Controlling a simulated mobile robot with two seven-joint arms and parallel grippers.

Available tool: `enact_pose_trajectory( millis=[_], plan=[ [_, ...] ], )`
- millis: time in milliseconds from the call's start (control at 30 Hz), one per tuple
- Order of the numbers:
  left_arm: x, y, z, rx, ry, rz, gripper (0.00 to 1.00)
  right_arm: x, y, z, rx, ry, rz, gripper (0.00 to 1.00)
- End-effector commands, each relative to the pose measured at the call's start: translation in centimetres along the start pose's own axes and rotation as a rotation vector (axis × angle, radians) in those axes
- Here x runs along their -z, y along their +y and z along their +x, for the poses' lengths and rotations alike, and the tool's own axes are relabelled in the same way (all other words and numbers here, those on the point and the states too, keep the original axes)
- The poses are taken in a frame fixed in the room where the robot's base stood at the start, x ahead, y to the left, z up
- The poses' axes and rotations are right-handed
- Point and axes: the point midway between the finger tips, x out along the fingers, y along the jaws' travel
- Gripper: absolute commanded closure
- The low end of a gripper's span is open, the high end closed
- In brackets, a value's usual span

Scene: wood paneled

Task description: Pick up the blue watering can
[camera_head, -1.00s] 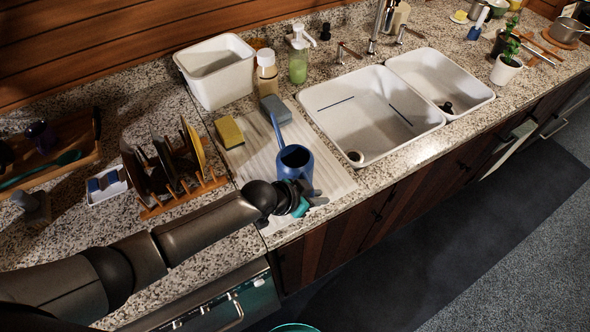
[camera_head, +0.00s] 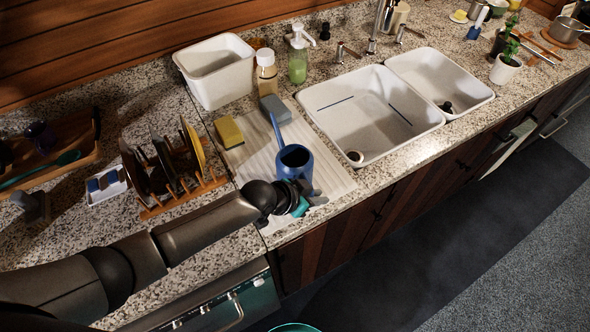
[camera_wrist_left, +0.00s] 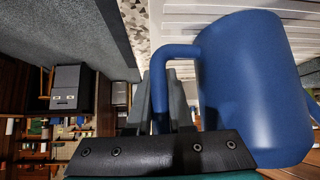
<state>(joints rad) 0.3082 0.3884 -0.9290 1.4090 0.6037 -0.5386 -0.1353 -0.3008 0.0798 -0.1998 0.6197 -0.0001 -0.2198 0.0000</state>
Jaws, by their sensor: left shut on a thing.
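The blue watering can (camera_head: 293,161) is upright at the front of the white ridged drainboard, left of the sinks, its long spout pointing to the back left. My left gripper (camera_head: 306,190) is at its near side, shut on its handle; the arm and hand hide the handle in the head view. In the left wrist view the can's body (camera_wrist_left: 252,85) fills the right side, and its handle passes between the fingers (camera_wrist_left: 160,100). Whether the can's base touches the drainboard cannot be seen. My right gripper is not in view.
A wooden rack with plates (camera_head: 172,170) stands to the left. The white double sink (camera_head: 372,112) is to the right. A white bin (camera_head: 217,72) and soap bottles stand at the back.

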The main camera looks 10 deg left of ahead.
Motion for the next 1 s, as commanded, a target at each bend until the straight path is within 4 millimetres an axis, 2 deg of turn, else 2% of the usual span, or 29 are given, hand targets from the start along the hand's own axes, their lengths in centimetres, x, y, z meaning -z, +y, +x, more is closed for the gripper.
enact_pose_trajectory(
  millis=[267,467,667,1000],
  plan=[
    [0.2,0.0,-0.2,0.001,0.001,0.001,1.00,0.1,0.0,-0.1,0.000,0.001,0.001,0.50],
    [1.3,0.0,-1.2,0.000,0.003,0.000,1.00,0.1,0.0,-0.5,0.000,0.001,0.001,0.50],
    [4.1,0.0,-3.9,0.001,0.006,0.004,1.00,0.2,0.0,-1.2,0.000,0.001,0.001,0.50],
    [10.4,0.1,-10.2,0.002,0.006,0.004,1.00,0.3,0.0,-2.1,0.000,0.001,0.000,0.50]
  ],
)
